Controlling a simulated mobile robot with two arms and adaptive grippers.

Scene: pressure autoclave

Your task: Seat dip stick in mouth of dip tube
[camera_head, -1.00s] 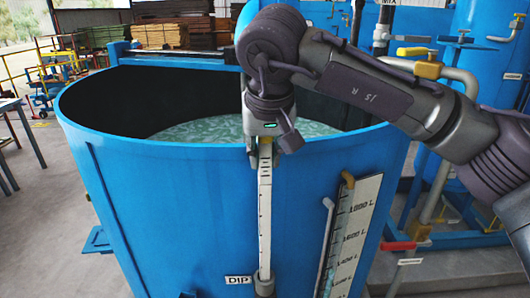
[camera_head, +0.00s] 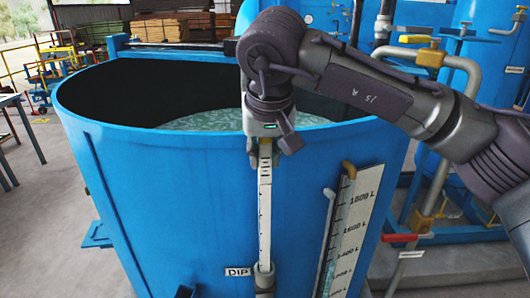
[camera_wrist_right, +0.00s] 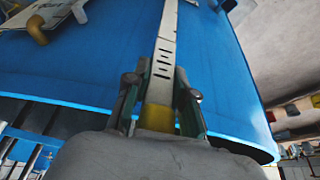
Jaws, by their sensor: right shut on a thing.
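The dip stick (camera_head: 265,200) is a long white graduated stick with dark marks and a yellow top, hanging nearly upright along the front of the blue tank. My right gripper (camera_head: 265,147) is shut on its top, near the tank rim. The right wrist view shows the stick (camera_wrist_right: 165,50) between the two fingers (camera_wrist_right: 158,105), with the yellow part at the grip. The grey dip tube mouth (camera_head: 264,280) is at the stick's lower end, beside the DIP label. The stick's tip is hidden there, apparently inside the mouth. My left gripper is not clearly in view.
The open blue tank (camera_head: 160,220) holds pale liquid. A level gauge board (camera_head: 357,225) with a sight tube stands right of the stick. Pipes with a yellow-handled valve (camera_head: 430,55) and a red-handled one (camera_head: 400,238) are farther right. Floor shows at left.

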